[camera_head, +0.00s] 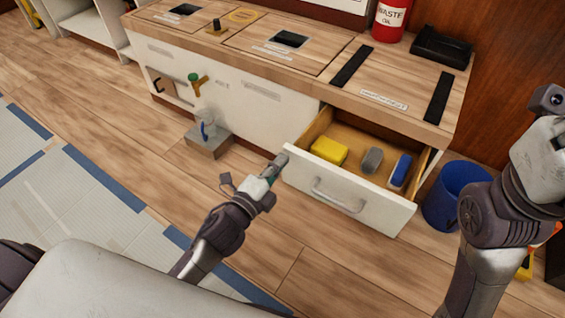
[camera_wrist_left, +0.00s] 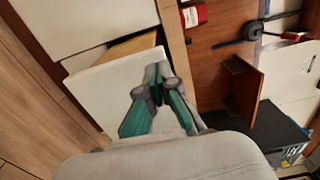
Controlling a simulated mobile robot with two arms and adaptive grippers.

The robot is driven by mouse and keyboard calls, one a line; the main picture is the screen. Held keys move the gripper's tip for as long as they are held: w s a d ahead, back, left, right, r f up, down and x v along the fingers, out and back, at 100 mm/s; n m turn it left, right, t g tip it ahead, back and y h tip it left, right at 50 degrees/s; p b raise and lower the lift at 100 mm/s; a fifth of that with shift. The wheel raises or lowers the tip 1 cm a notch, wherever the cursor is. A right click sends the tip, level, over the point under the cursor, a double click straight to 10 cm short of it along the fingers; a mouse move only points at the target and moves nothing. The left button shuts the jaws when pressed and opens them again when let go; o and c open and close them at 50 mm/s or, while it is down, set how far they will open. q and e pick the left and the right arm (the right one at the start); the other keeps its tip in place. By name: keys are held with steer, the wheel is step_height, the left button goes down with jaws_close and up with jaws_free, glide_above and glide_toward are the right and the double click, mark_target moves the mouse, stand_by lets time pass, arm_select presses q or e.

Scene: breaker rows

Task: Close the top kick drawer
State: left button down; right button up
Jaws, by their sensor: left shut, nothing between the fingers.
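The drawer (camera_head: 350,189) has a white front with a curved metal handle. It stands pulled out from the right end of the wooden-topped counter, showing its wooden inside. In it lie a yellow block (camera_head: 329,150), a grey item (camera_head: 371,160) and a blue item (camera_head: 400,171). My left gripper (camera_head: 278,162) is shut and empty near the top left corner of the drawer front. In the left wrist view the shut fingers (camera_wrist_left: 158,75) overlap the white drawer front (camera_wrist_left: 100,92); I cannot tell whether they touch. My right arm rises at the right; its gripper is not in view.
A blue bucket (camera_head: 455,195) stands on the floor right of the drawer. A grey block with a valve fitting (camera_head: 208,141) stands before the counter at left. A red waste oil can (camera_head: 392,20) and a black tray (camera_head: 441,46) are on the counter. Floor before the drawer is clear.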

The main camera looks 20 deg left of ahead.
mark_target(316, 119)
arm_select(q)
steer(key=shift+w+d, duration=0.2)
steer(key=shift+w, duration=0.5)
steer(key=shift+w+d+r, duration=0.1)
steer(key=shift+w, duration=0.45)
steer(key=x, duration=1.4)
steer(key=shift+x, duration=0.75)
